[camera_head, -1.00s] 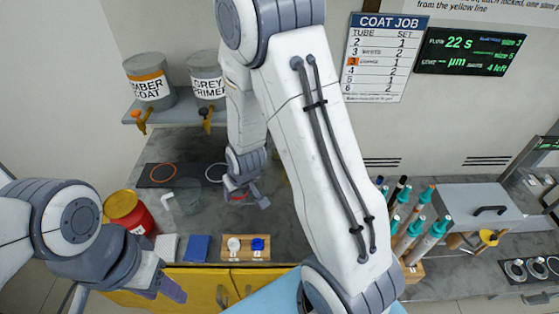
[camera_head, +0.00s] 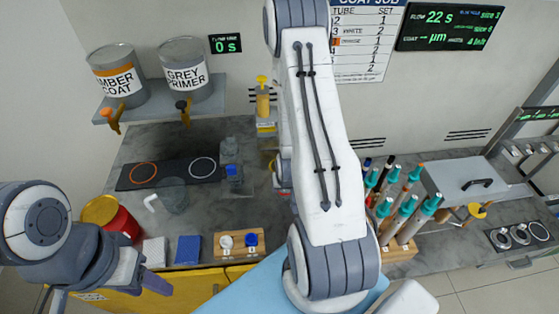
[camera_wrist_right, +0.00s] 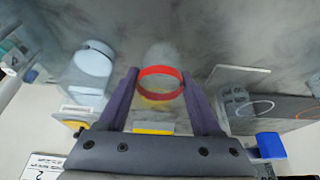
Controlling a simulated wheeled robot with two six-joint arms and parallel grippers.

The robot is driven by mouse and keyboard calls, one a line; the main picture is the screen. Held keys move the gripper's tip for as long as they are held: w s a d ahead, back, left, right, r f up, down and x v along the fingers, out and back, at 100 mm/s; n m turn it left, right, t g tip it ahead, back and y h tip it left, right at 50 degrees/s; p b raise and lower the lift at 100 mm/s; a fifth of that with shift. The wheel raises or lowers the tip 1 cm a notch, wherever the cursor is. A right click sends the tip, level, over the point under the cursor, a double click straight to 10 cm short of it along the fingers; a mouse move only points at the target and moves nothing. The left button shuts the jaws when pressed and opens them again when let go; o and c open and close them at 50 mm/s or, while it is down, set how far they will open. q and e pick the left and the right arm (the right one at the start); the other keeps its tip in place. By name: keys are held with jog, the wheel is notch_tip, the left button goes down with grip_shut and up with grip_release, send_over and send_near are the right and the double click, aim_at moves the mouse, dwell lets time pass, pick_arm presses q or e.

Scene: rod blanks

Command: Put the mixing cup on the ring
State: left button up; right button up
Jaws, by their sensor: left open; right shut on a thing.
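The mixing cup appears to be the clear vessel with a red band (camera_wrist_right: 160,71) between the fingers of my right gripper (camera_wrist_right: 160,84) in the wrist view. My right gripper is shut on it; in the head view both are mostly hidden behind my right arm. A white ring (camera_head: 203,157) and an orange ring (camera_head: 143,163) lie on a dark mat (camera_head: 172,174) under the two paint tanks. The white ring also shows in the wrist view (camera_wrist_right: 255,100), apart from the held cup. My left gripper (camera_head: 158,285) is open and empty at the lower left.
A clear jug (camera_head: 173,198) with a white handle or tube stands before the mat. A blue-topped bottle (camera_head: 233,172) is right of it. A tube rack (camera_head: 398,252) stands at right.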

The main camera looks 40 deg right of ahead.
jog(key=shift+w+d+f+b, duration=0.25)
jog(key=shift+w+b, duration=0.15)
jog(key=shift+b, duration=0.15)
jog(key=shift+w+d+r+p, duration=0.25)
jog(key=shift+w+r+p, duration=0.25)
jog(key=shift+w+p, duration=0.1)
jog(key=w+d+p, duration=0.1)
jog(key=w+d, duration=0.1)
jog(key=w, duration=0.1)
jog(key=w+d+p, duration=0.1)
jog(key=w, duration=0.2)
jog(key=w+d+p, duration=0.1)
jog(key=w+d, duration=0.1)
jog(key=w, duration=0.1)
jog(key=shift+d+f, duration=0.1)
jog(key=shift+d, duration=0.25)
jog(key=shift+w+d+f+p, duration=0.2)
jog(key=shift+w+d+p, duration=0.25)
jog(key=shift+w, duration=0.15)
jog(key=shift+w+d+f+p, duration=0.15)
jog(key=shift+w+d+p, duration=0.15)
jog(key=shift+w+p, duration=0.25)
jog(key=shift+w+f, duration=0.1)
jog(key=shift+f, duration=0.35)
pick_arm(q)
notch_tip(320, 180, up, 4)
jog(key=shift+s+f, duration=0.1)
pick_arm(e)
jog(key=shift+f, duration=0.1)
